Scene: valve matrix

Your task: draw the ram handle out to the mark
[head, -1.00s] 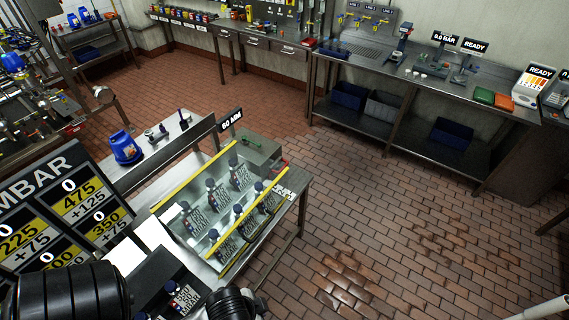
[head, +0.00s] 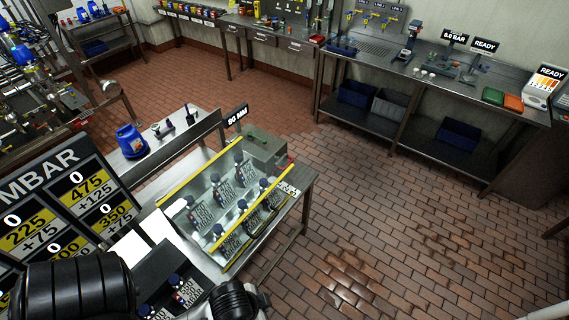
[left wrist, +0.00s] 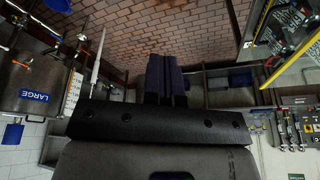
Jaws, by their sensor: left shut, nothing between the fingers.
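The grey block (head: 264,148) at the far end of the bench in the head view has a small red part on its right side. It is the likeliest place of the ram, but I cannot make out the handle or the mark. A sign marked MM (head: 237,115) stands behind it; its figure is too small to read surely. My left gripper shows in the left wrist view (left wrist: 165,62) with its dark fingers shut together and nothing between them. It is not touching anything I can see. Its fingers do not show in the head view, and my right gripper is in neither view.
A clear tray with yellow rails (head: 187,170) holds several tagged valves on the bench. A MBAR board (head: 62,205) stands at the left. A blue jug (head: 131,141) sits on the back shelf. The brick floor (head: 420,230) right of the bench is clear.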

